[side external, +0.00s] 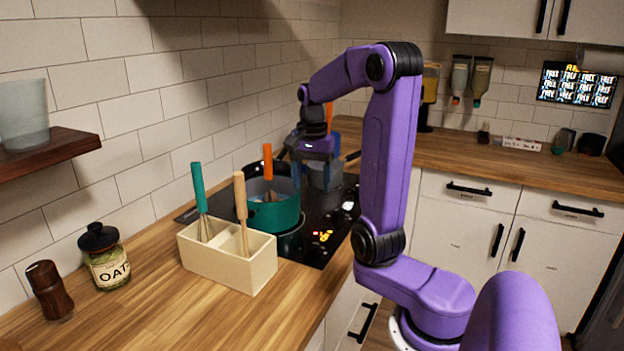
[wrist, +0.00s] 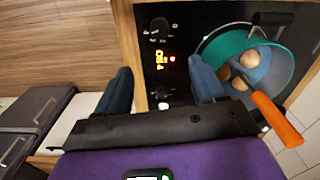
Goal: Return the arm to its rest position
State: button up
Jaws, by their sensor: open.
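My purple arm reaches over the black cooktop (side external: 318,250). My gripper (side external: 311,172) hangs above the cooktop, behind the teal pot (side external: 272,214). In the wrist view my gripper (wrist: 160,88) has its two dark fingers wide apart, with nothing between them but the cooktop's edge and controls below. The pot (wrist: 228,42) lies beyond the right-hand finger there. It holds several round brown things and a tool with an orange handle (wrist: 277,121). Whether the finger touches the pot's rim I cannot tell.
A cream box (side external: 225,262) with a teal-handled whisk (side external: 199,188) and a wooden-handled tool (side external: 241,205) stands in front of the pot. An oats jar (side external: 107,264) and a brown mill (side external: 49,290) are at left. A grey pot (side external: 326,178) sits behind my gripper. The right counter is mostly clear.

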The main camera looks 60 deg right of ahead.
jog(key=a+f+n, duration=0.3)
jog(key=a+n, duration=1.1)
jog(key=a, duration=0.1)
jog(key=s+a+f+n, duration=0.1)
jog(key=s+a+n, duration=0.3)
jog(key=s+n, duration=0.3)
jog(key=s+a+f+n, duration=0.2)
jog(key=s+a+n, duration=0.3)
jog(key=s+n, duration=0.3)
jog(key=shift+s, duration=1.1)
dwell(3.9)
